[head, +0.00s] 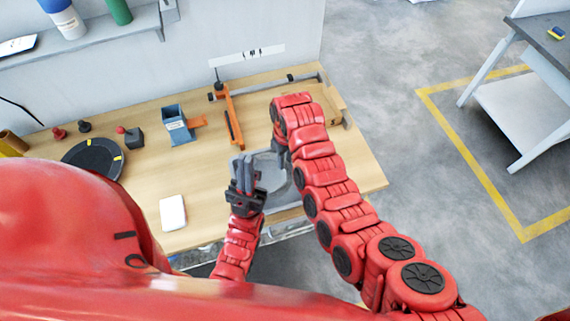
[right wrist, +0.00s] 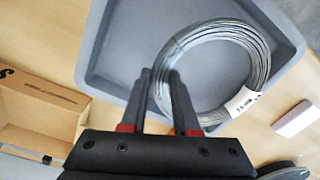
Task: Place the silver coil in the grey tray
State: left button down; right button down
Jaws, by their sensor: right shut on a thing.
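The silver coil (right wrist: 212,72) is a ring of grey wire with a white tag (right wrist: 243,102). In the right wrist view it lies over the grey tray (right wrist: 120,50) and overlaps the tray's near rim in the picture; I cannot tell whether it touches the floor of the tray. My right gripper (right wrist: 160,78) is shut on the coil's near side. In the head view the grey tray (head: 281,192) is partly hidden by both arms, and my right gripper (head: 281,150) is over its far side, mostly hidden. My left gripper (head: 247,165) is above the tray's left side; its finger gap is unclear.
On the wooden bench (head: 200,205), a white box (head: 173,213), a black round plate (head: 93,158), a blue-grey device (head: 176,126) and an orange clamp (head: 231,112) stand left of and behind the tray. A cardboard box (right wrist: 45,110) shows in the right wrist view.

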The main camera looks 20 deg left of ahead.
jog(key=shift+s+f, duration=0.1)
jog(key=shift+f, duration=0.15)
notch_tip(320, 180, down, 2)
jog(key=shift+f+p, duration=0.25)
jog(key=shift+p, duration=0.4)
jog(key=shift+f, duration=0.35)
jog(key=shift+f, duration=0.1)
jog(key=c, duration=0.7)
grip_release()
jog(key=shift+o, duration=0.2)
jog(key=shift+r, duration=0.2)
